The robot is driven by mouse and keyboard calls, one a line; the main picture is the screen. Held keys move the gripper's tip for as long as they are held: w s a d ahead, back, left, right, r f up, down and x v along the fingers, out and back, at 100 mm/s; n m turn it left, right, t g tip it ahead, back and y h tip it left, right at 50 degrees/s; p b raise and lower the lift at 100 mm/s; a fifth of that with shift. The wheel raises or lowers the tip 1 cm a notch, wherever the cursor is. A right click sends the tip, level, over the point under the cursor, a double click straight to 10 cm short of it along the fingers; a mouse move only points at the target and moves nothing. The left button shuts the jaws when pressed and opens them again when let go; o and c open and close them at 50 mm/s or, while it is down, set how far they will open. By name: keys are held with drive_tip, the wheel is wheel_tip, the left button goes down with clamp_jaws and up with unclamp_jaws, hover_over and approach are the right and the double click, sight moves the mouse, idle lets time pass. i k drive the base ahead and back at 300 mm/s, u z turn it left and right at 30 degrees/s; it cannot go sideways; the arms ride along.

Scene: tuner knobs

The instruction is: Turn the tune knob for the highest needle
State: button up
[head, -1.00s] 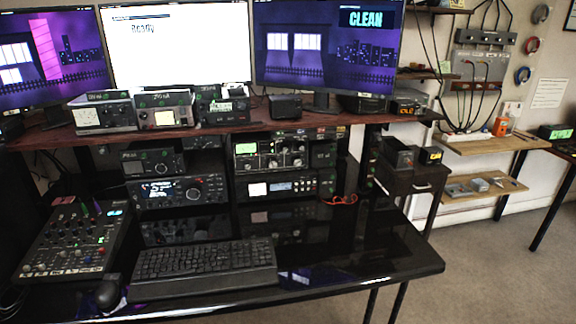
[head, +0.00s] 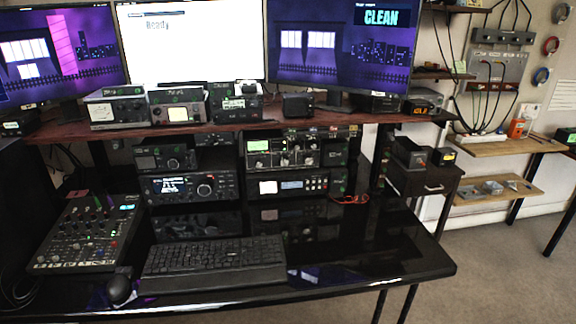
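Several radio and tuner units stand on and under a dark red shelf (head: 215,132) over a black desk. On the shelf are a meter box with a pale face (head: 104,112), a second meter box (head: 177,112) and a dark unit with a small display (head: 234,107). Under it, a unit with several light knobs (head: 283,152) sits above a unit with a white display (head: 294,186). To the left, a radio with a lit display and large round knob (head: 190,188) sits below a smaller box (head: 165,157). Labels and needles are too small to read. My gripper is not in view.
A keyboard (head: 214,262), a mouse (head: 119,289) and a mixer (head: 85,234) lie on the desk (head: 400,262). Open carpet (head: 500,265) lies to the right.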

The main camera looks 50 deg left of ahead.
sight(283, 160)
drive_tip(key=z, duration=0.05)
drive_tip(key=k, duration=0.55)
drive_tip(key=u, duration=1)
drive_tip(key=i, duration=0.45)
drive_tip(key=z, duration=0.15)
